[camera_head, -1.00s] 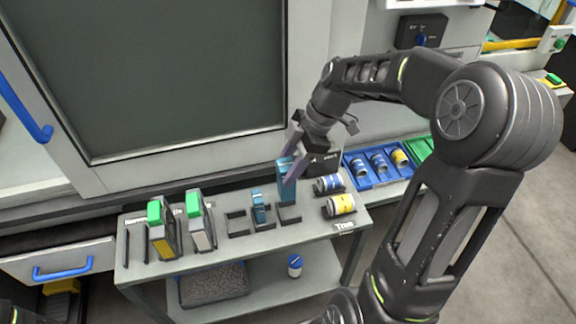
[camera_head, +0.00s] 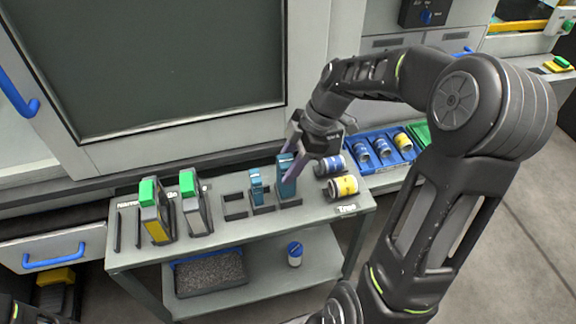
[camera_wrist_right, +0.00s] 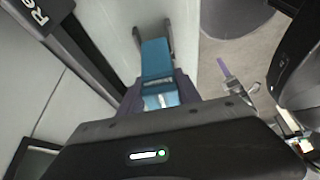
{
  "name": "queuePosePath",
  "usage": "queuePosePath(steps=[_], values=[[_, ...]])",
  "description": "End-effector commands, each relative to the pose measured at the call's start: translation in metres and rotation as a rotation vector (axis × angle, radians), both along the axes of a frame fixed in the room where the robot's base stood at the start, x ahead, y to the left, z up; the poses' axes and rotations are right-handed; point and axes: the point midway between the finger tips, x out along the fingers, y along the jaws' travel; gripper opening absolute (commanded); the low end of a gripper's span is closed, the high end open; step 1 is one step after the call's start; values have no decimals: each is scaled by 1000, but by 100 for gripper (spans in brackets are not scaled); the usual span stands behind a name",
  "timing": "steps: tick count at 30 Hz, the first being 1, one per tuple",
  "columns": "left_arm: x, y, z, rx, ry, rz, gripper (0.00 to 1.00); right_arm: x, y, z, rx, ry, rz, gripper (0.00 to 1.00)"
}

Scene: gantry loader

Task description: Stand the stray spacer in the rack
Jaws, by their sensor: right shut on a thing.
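The teal spacer (camera_head: 287,178) is upright at the rightmost holder of the dark rack (camera_head: 291,205) on the grey shelf top. My right gripper (camera_head: 295,165) is shut on its upper part; the wrist view also shows the spacer (camera_wrist_right: 157,62) between the fingers. Its lower end appears to be in or just over the holder; whether it touches the bottom I cannot tell. A second teal spacer (camera_head: 256,187) stands in the middle holder. The left holder (camera_head: 235,206) is empty. My left gripper is not in view.
Two green-topped tools (camera_head: 154,212) (camera_head: 195,204) stand left on the shelf top. Blue-banded (camera_head: 329,165) and yellow-banded (camera_head: 341,187) cylinders lie close right of the rack. A blue tray (camera_head: 375,165) sits beyond. A grey cabinet front rises behind.

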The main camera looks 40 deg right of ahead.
Motion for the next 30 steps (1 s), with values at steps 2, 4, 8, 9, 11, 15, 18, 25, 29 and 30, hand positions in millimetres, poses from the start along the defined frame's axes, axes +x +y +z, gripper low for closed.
queuePosePath(steps=[2, 4, 8, 9, 11, 15, 18, 25, 29, 30], values=[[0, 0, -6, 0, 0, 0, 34, -3, 1, -12, 1, 11, 3, 0], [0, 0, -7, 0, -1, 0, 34, -4, 1, -14, 0, 13, 4, 0], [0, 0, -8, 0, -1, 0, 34, -4, 1, -15, 1, 14, 4, 0], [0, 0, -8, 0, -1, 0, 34, -4, 1, -15, 1, 15, 5, 0], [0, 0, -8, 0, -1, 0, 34, -4, 1, -15, 1, 16, 4, 0], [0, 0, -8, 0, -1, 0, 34, -5, 1, -15, 2, 17, 5, 0], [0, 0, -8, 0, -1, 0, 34, -5, 1, -16, 2, 17, 5, 0], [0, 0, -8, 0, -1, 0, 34, -4, 1, -15, 2, 15, 5, 51], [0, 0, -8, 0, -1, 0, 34, -4, 1, -14, 1, 13, 4, 62], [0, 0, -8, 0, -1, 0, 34, -3, 1, -13, 1, 12, 3, 65]])
